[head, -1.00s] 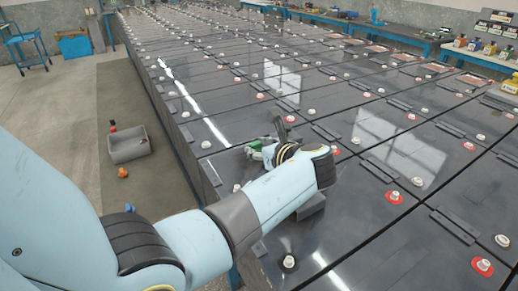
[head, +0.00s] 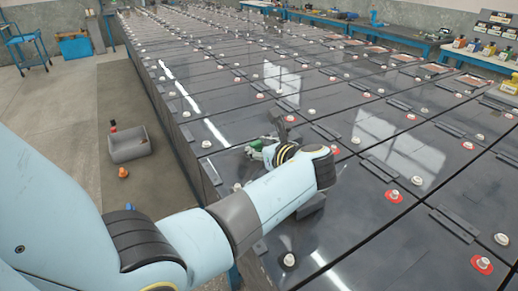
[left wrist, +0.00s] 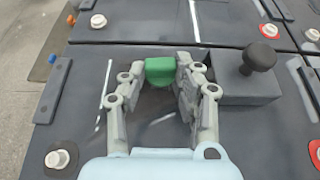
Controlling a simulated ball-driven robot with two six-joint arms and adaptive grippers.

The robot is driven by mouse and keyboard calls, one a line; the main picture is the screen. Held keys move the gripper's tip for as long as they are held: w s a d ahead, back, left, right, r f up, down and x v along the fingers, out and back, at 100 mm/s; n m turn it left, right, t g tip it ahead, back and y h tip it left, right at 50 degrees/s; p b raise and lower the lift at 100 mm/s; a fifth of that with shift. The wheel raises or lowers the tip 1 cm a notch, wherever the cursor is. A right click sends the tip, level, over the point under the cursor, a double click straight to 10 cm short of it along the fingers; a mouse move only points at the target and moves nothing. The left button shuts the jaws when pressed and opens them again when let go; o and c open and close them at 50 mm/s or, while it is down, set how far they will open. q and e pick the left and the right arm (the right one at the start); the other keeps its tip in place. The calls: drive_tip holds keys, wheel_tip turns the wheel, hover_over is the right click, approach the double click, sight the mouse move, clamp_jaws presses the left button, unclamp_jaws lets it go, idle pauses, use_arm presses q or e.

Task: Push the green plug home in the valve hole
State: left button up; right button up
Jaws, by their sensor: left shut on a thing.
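The green plug (left wrist: 160,71) is held between the two fingertips of my left gripper (left wrist: 161,75) in the left wrist view. The fingers touch it from both sides, above the dark battery top. In the head view the green plug (head: 256,145) shows at the tip of my left gripper (head: 266,150), partly covered by the arm. The valve hole is hidden, so I cannot tell how deep the plug sits. My right gripper is not in view.
A grey box with a black knob (left wrist: 258,57) stands on the battery top right of the gripper. White terminal caps (left wrist: 60,158) rise around it, some on red rings. A grey bin (head: 130,147) and an orange plug (head: 123,172) are on the floor at left.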

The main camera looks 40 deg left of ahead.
use_arm(q)
drive_tip(key=shift+s+d+f, duration=0.2)
drive_tip(key=shift+s+f, duration=0.2)
drive_tip(key=shift+f, duration=0.35)
drive_tip(key=o, duration=0.9)
drive_tip(key=shift+a, duration=0.1)
drive_tip(key=o, duration=0.5)
drive_tip(key=shift+w+f, duration=0.1)
drive_tip(key=shift+w+r+p, duration=0.25)
drive_tip(key=shift+r+p, duration=0.9)
drive_tip(key=shift+p, duration=0.1)
drive_tip(key=shift+a+r+p, duration=0.15)
drive_tip(key=shift+r+p, duration=2.45)
drive_tip(key=shift+r, duration=0.1)
